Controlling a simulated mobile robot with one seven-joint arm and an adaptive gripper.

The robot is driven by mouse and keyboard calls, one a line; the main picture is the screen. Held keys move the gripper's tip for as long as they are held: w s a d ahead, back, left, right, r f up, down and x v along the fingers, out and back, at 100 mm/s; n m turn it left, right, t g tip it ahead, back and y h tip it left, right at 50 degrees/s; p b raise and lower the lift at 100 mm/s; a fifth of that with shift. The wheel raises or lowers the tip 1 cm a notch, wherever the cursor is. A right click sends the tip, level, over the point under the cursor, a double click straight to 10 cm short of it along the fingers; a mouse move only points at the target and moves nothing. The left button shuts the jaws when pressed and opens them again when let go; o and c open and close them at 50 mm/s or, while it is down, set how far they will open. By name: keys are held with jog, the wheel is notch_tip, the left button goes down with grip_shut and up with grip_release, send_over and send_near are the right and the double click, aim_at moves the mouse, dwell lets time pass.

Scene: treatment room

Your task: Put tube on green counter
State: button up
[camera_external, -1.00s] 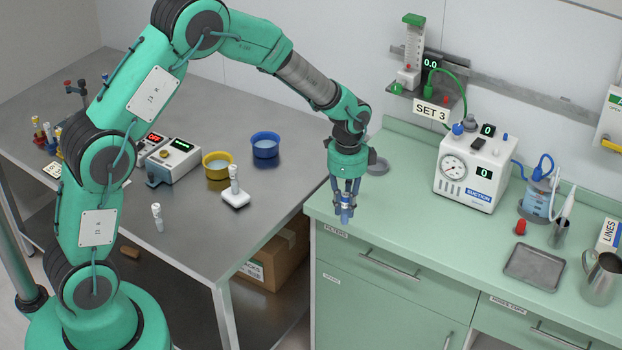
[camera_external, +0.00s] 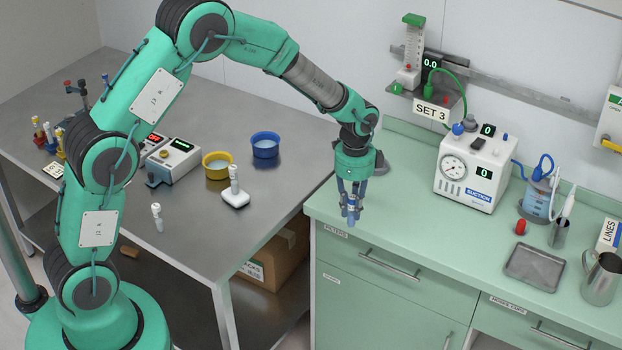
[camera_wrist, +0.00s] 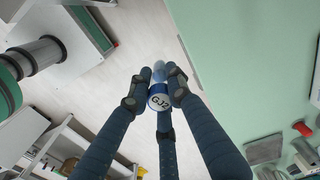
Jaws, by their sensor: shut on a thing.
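My gripper (camera_external: 351,205) is shut on a tube (camera_external: 351,215) with a blue band and a pale lower end, held upright. In the wrist view the tube's round white cap (camera_wrist: 160,102) reads "GJ2", and the dark blue fingers (camera_wrist: 153,90) close around it. The green counter (camera_external: 420,235) shows at the right, and in the wrist view its pale green top (camera_wrist: 235,60) lies to the right of the tube. In that view the tube has pale floor behind it. In the external view it overlaps the counter's front-left part.
A suction unit (camera_external: 475,170), a grey tray (camera_external: 534,270), a metal jug (camera_external: 602,278) and a small red item (camera_external: 520,228) stand on the counter. The counter's left front is clear. A steel table (camera_external: 190,255) at left bears yellow and blue bowls and white-topped tubes.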

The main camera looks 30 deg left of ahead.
jog(key=w+d, duration=0.2)
jog(key=w, duration=0.5)
jog(key=w+d+f+b, duration=0.1)
jog(key=w+d, duration=0.1)
jog(key=w, duration=0.4)
jog(key=shift+w+d+f, duration=0.2)
jog(key=shift+w+d, duration=0.15)
jog(key=shift+d, duration=0.05)
jog(key=shift+f, duration=0.1)
jog(key=shift+f+b, duration=0.3)
jog(key=shift+f, duration=1.35)
jog(key=shift+f, duration=0.15)
jog(key=o, duration=0.9)
jog(key=shift+c, duration=0.2)
notch_tip(320, 180, up, 12)
jog(key=p, duration=0.1)
jog(key=shift+p, duration=0.3)
